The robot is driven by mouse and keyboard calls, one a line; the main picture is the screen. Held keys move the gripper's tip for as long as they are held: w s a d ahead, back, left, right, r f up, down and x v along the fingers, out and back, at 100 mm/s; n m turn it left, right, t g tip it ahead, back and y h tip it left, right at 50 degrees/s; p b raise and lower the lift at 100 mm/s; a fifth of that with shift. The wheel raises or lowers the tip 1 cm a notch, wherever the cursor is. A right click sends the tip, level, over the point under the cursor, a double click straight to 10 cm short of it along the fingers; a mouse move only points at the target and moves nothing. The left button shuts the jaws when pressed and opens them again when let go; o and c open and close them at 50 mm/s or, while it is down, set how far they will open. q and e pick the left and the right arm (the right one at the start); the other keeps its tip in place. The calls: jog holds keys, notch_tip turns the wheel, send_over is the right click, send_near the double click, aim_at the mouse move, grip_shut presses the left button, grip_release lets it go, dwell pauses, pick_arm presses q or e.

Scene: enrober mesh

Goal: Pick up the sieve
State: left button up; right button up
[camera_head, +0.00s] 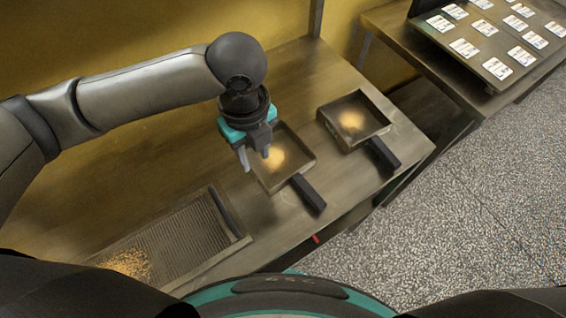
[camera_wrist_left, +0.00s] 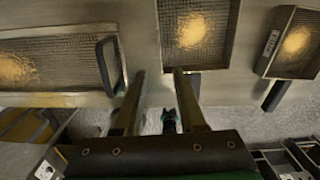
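Three mesh-bottomed metal frames lie on the table; which one is the task's sieve I cannot tell. A wide one (camera_head: 180,238) is at lower left in the head view, with orange crumbs at its left end and a dark bar handle (camera_wrist_left: 110,64) at its right end. A smaller square one (camera_head: 294,154) with a black handle (camera_head: 308,193) is in the middle, and a similar one (camera_head: 366,112) is farther right. My left gripper (camera_head: 257,162) is open and empty above the middle one's left side. In the wrist view its fingers (camera_wrist_left: 158,74) are apart, between the wide and middle frames. My right gripper is out of view.
A second table at upper right holds a dark tray (camera_head: 484,62) with several white cards. Speckled floor (camera_head: 470,190) is open on the right.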

aim_at(258, 177)
pick_arm(q)
notch_tip(258, 177, down, 10)
jog(key=shift+r+b, duration=0.1)
jog(key=shift+b, duration=0.7)
grip_shut()
jog(key=shift+r, duration=0.1)
dwell(0.9)
